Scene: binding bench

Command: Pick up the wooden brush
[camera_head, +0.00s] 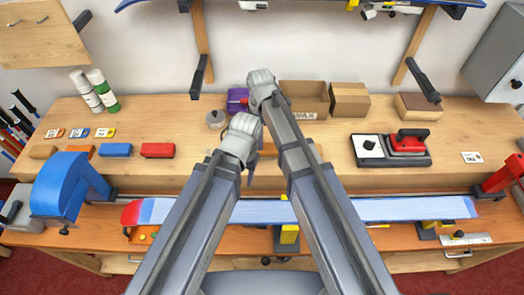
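An orange-brown wooden piece (317,149), which may be the wooden brush, lies on the raised wooden shelf of the bench, just right of my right forearm. My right arm covers part of it, and I cannot tell its full shape. My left gripper (250,166) is over the front part of the shelf, mostly hidden behind its own wrist. My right gripper (262,104) is further back, near a purple box (237,100), and its fingers are hidden by its wrist. I cannot see whether either gripper is open or holds anything.
A blue ski (400,208) lies along the front, below the shelf. Coloured blocks (157,150) and bottles (103,90) stand at left. Cardboard boxes (349,101) and a red-and-black iron (408,142) are at right. A blue clamp-like device (62,188) stands front left.

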